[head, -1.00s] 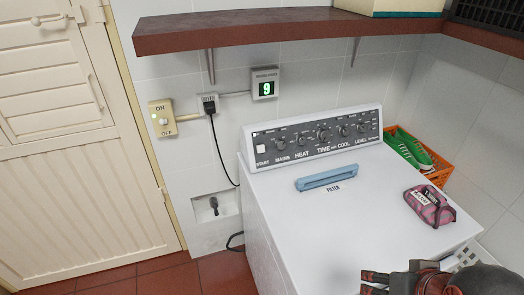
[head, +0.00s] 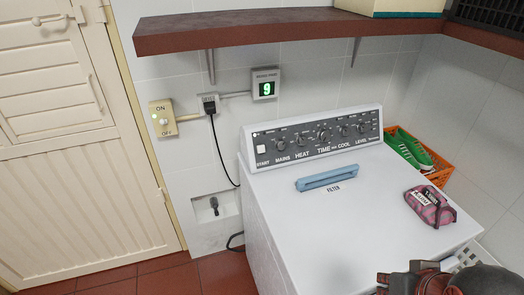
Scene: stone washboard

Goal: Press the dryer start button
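The dryer (head: 300,215) is a white machine with a dark control panel (head: 320,138) along its back. The start button (head: 261,149) is a small white square at the panel's left end, above the label START. A small light shows above the button. My gripper (head: 384,284) is at the bottom edge of the head view, low and right of the button and well apart from it. It is partly cut off by the frame, so its finger opening is unclear.
A blue filter handle (head: 327,178) and a pink pouch (head: 430,206) are on the dryer top. An orange basket with green items (head: 415,150) stands behind right. A shelf (head: 260,30) overhangs the panel. A wall switch (head: 162,119) and a display reading 9 (head: 265,89) are on the wall.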

